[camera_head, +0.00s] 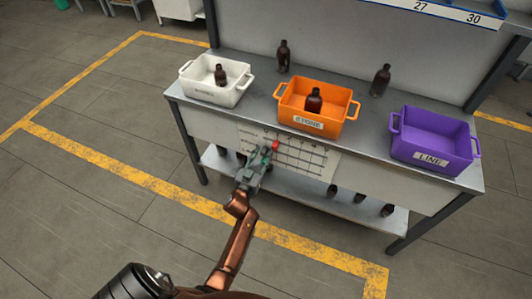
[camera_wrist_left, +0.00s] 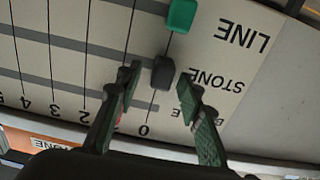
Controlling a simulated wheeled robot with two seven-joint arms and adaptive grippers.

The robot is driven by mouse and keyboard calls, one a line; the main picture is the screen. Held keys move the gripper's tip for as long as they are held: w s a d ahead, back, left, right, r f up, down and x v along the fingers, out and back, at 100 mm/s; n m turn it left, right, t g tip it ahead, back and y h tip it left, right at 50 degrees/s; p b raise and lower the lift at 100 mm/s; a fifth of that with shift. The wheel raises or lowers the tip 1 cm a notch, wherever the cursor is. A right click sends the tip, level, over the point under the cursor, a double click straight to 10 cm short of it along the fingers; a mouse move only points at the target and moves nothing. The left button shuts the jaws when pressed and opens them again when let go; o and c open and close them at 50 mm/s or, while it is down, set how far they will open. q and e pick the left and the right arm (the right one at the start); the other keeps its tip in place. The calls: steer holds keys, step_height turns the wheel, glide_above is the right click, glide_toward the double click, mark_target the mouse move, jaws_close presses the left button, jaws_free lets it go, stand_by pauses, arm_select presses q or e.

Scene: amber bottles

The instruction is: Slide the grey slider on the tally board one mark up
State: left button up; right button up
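The tally board (camera_head: 305,158) hangs on the bench's front below the bins. In the left wrist view it appears upside down, with rows lettered LINE and STONE, a third partly hidden row, and numbers from 0 up. The grey slider (camera_wrist_left: 163,72) sits in the STONE row at the 0 line. A green slider (camera_wrist_left: 182,15) sits in the LINE row. My left gripper (camera_wrist_left: 160,77) is open, its fingertips on either side of the grey slider with visible gaps. In the head view the left gripper (camera_head: 262,156) covers the board's left part and hides the grey slider. My right gripper is out of view.
On the bench top stand a white bin (camera_head: 212,93), an orange STONE bin (camera_head: 291,121) and a purple LINE bin (camera_head: 432,161). Amber bottles (camera_head: 283,56) stand in and behind bins. More bottles (camera_head: 359,198) are on the lower shelf (camera_head: 300,196). Floor in front is clear.

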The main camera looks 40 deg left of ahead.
arm_select(q)
steer(key=shift+c, duration=0.2)
jaws_close()
stand_by(0.6)
